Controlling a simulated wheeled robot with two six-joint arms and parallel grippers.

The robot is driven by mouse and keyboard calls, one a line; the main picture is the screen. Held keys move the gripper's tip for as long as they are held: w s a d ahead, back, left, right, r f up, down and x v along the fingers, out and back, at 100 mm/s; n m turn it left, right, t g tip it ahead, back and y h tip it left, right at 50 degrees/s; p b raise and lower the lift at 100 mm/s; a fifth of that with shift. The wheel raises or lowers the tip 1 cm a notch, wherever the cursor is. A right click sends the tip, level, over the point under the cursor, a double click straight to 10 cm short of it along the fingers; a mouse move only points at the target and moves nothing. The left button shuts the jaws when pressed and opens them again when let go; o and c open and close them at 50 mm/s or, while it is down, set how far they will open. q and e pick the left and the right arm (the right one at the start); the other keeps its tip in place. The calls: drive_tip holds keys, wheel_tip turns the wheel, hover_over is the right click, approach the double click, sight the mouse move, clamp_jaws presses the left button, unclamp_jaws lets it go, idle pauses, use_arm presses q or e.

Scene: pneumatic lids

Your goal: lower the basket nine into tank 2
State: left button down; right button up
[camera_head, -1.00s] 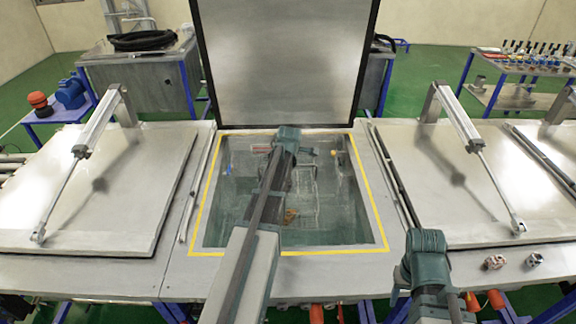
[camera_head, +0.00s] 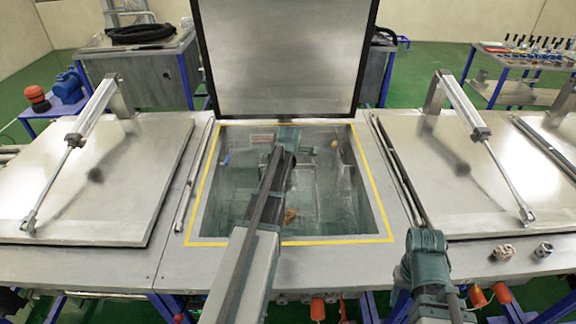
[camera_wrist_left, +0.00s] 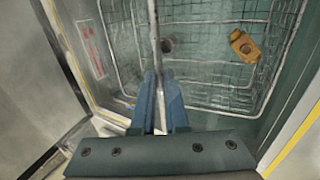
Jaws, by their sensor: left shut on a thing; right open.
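The open tank (camera_head: 206,215) with a yellow-edged rim is in the middle of the head view; no number is readable on it. A wire basket (camera_wrist_left: 283,62) hangs inside its walls in the left wrist view, with a brown-orange part (camera_wrist_left: 245,47) in it. My left gripper (camera_wrist_left: 160,82) is shut on the basket's upright rod. In the head view my left arm reaches over the tank and hides its fingers and part of the basket. My right gripper (camera_head: 427,243) is at the tank's front right, apart from the basket; its fingers are hard to make out.
A raised lid (camera_head: 285,60) stands behind the tank. Closed lids with pneumatic cylinders lie at left (camera_head: 90,185) and right (camera_head: 470,185). Two small metal parts (camera_head: 503,252) (camera_head: 543,249) sit on the front right ledge. A tool cart (camera_head: 520,60) stands at the back right.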

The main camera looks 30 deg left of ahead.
use_arm(q)
drive_tip(key=shift+f+b, duration=7.25)
drive_tip(key=shift+f, duration=0.2)
drive_tip(key=c, duration=0.8)
unclamp_jaws()
drive_tip(key=shift+c, duration=0.2)
drive_tip(key=shift+s, duration=0.1)
drive_tip(key=w+a+r+p+v, duration=0.1)
drive_tip(key=w+p+v, duration=0.1)
drive_tip(key=p+v, duration=1)
drive_tip(key=w+a+r+p+v, duration=0.1)
drive_tip(key=w+r+p+v, duration=0.1)
drive_tip(key=p+v, duration=1)
drive_tip(key=shift+w+a, duration=0.2)
drive_tip(key=shift+a, duration=0.05)
